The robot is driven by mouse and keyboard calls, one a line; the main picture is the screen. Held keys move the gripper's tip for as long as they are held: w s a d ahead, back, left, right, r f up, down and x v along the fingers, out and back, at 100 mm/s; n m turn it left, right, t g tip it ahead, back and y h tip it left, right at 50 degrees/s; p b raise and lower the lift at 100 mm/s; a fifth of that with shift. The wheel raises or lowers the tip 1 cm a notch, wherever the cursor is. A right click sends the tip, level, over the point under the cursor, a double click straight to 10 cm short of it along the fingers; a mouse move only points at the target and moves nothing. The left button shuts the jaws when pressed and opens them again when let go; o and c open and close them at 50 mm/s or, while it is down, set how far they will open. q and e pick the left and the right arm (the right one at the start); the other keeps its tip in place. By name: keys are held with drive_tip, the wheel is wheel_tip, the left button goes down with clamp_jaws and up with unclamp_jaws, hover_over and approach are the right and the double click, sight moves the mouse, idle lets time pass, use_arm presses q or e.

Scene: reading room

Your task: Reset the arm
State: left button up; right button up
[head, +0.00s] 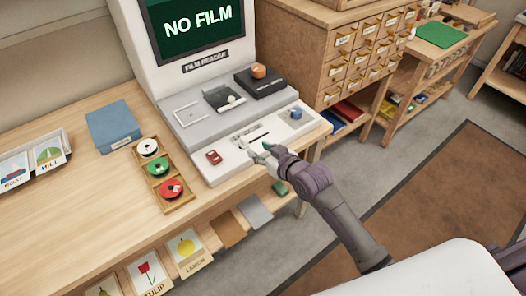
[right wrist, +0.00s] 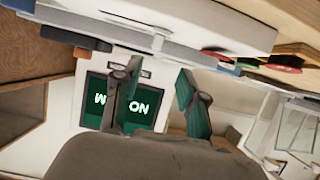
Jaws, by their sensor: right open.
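My right arm (head: 340,215) reaches up and left over the front of the film reader. My right gripper (head: 264,152) is above the reader's light lower panel, near its slot. In the right wrist view my right gripper (right wrist: 152,82) is open, with nothing between its green-padded fingers. That view is upside down, and the reader's screen (right wrist: 88,102) shows behind the fingers. The film reader (head: 178,126) has a green "NO FILM" screen (head: 195,27) in the head view. My left gripper is not in view.
A red block (head: 214,157) and a blue block (head: 296,113) sit on the lower panel. A wooden tray (head: 181,205) with several reels lies left of the reader, near a blue box (head: 113,125). A drawer cabinet (head: 325,60) stands right. Brown mat (head: 440,190) covers open floor.

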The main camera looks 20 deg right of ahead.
drive_tip(key=shift+s+d+r, duration=0.15)
drive_tip(key=shift+s+r, duration=0.1)
drive_tip(key=shift+s, duration=0.25)
drive_tip(key=s+d+f+m+g+h, duration=0.15)
drive_tip(key=s+f, duration=0.35)
drive_tip(key=f, duration=0.5)
drive_tip(key=s+d+f+g+h, duration=0.1)
drive_tip(key=s+d+f+g, duration=0.2)
drive_tip(key=f, duration=0.8)
drive_tip(key=s+d+f+g+h, duration=0.1)
drive_tip(key=s+d+f, duration=0.1)
drive_tip(key=s+f, duration=0.6)
drive_tip(key=s+f+g, duration=0.2)
drive_tip(key=s+f, duration=0.4)
drive_tip(key=s, duration=0.4)
drive_tip(key=s+d+f+g, duration=0.1)
drive_tip(key=s+f+g, duration=0.1)
drive_tip(key=s+f, duration=0.4)
drive_tip(key=s+f+g+h, duration=0.1)
drive_tip(key=s+f, duration=0.6)
drive_tip(key=s, duration=0.9)
drive_tip(key=shift+d+g, duration=0.3)
drive_tip(key=shift+g, duration=0.25)
drive_tip(key=shift+w, duration=0.1)
